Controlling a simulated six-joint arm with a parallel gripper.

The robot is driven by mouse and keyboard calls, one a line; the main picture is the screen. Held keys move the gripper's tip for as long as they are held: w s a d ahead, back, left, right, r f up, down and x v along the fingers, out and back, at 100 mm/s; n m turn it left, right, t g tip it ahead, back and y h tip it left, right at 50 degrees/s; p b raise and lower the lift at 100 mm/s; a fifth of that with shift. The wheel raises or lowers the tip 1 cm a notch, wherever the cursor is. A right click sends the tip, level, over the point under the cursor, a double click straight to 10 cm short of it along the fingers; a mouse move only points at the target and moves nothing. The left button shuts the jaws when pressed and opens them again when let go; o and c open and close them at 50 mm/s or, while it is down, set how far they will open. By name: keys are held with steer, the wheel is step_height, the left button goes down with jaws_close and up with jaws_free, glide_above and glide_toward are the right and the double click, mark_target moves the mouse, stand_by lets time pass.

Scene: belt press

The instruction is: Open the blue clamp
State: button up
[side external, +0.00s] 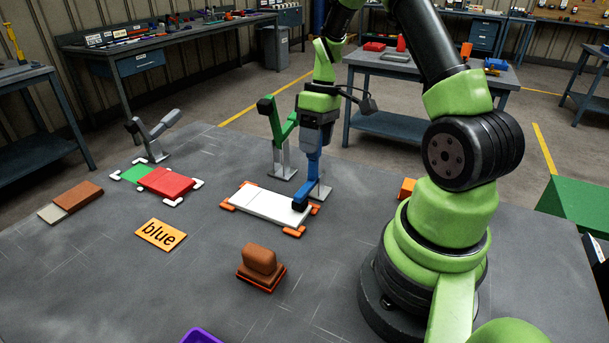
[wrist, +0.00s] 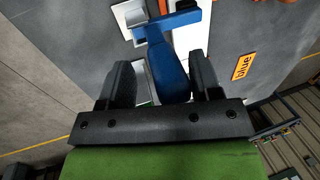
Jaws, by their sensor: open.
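The blue clamp (side external: 313,169) stands at the right end of a white plate. Its dark-tipped arm reaches down onto the plate (side external: 262,203), and its handle rises upright. In the wrist view the blue handle (wrist: 167,70) stands between my two black fingers. My gripper (side external: 314,147) is above the clamp with its fingers around the top of the handle. In the wrist view my gripper (wrist: 162,62) is open, with a gap visible on each side of the handle.
A green clamp (side external: 279,135) stands close behind the blue one. A grey clamp (side external: 151,138) stands at the left by red (side external: 167,184) and green blocks. A "blue" card (side external: 160,234) and a brown stamp-like block (side external: 261,266) lie in front. An orange block (side external: 407,187) lies at right.

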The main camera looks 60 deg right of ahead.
steer(key=d+f, duration=0.3)
steer(key=d, duration=0.5)
steer(key=shift+f, duration=0.3)
stand_by(1.1)
steer(key=shift+a, duration=0.1)
